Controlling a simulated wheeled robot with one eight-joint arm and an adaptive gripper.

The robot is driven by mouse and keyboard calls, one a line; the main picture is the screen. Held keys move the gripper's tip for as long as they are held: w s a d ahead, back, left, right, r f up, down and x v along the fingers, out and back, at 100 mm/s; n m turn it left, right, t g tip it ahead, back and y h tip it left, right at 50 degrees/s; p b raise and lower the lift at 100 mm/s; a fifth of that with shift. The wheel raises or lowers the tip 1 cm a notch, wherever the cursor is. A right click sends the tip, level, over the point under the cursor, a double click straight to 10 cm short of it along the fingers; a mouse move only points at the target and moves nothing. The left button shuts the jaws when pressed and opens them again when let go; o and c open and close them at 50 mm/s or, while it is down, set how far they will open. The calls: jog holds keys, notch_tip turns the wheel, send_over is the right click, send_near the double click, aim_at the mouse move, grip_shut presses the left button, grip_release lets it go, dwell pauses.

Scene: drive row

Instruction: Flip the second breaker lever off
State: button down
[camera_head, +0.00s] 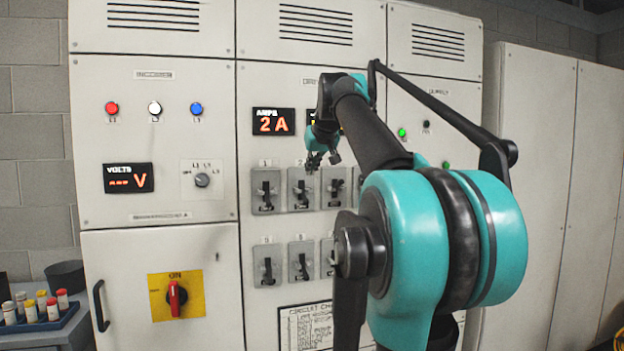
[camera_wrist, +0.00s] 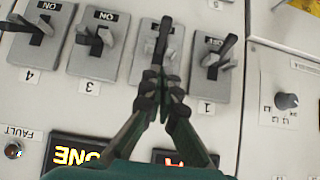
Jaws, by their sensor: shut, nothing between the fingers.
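The second breaker (camera_wrist: 141,66) is a grey plate in the upper row, between breakers 1 and 3; the wrist view is upside down. Its black lever (camera_wrist: 165,31) points toward the picture top there, like breaker 1's lever. In the head view the second breaker (camera_head: 300,200) is just below my gripper (camera_head: 315,161). In the wrist view my gripper (camera_wrist: 161,82) is shut and empty, its tips over the second breaker near the lever's base. I cannot tell whether they touch it.
Breaker 1 (camera_wrist: 205,90), marked OFF, is beside it. Breakers 3 (camera_wrist: 92,64) and 4 (camera_wrist: 33,57), both marked ON, are on the other side. A lower breaker row (camera_head: 267,277), an ammeter display (camera_head: 273,122) and a yellow-backed rotary switch (camera_head: 193,306) are nearby.

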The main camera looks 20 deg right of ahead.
jog(key=s+r, duration=0.3)
jog(key=s, duration=0.5)
jog(key=shift+s, duration=0.2)
jog(key=s+a+f+g, duration=0.1)
jog(key=a+f+g, duration=0.15)
jog(key=f, duration=1.45)
jog(key=s+a+f+g, duration=0.1)
jog(key=a+f, duration=0.2)
jog(key=f, duration=1.3)
jog(key=s+a+f+g, duration=0.1)
jog(key=s+f, duration=0.8)
jog(key=f, duration=0.4)
jog(key=s+a+f+g, duration=0.1)
jog(key=s+f, duration=0.8)
jog(key=f, duration=0.4)
jog(key=shift+s+a, duration=0.25)
jog(key=shift+s, duration=0.15)
jog(key=shift+r, duration=0.1)
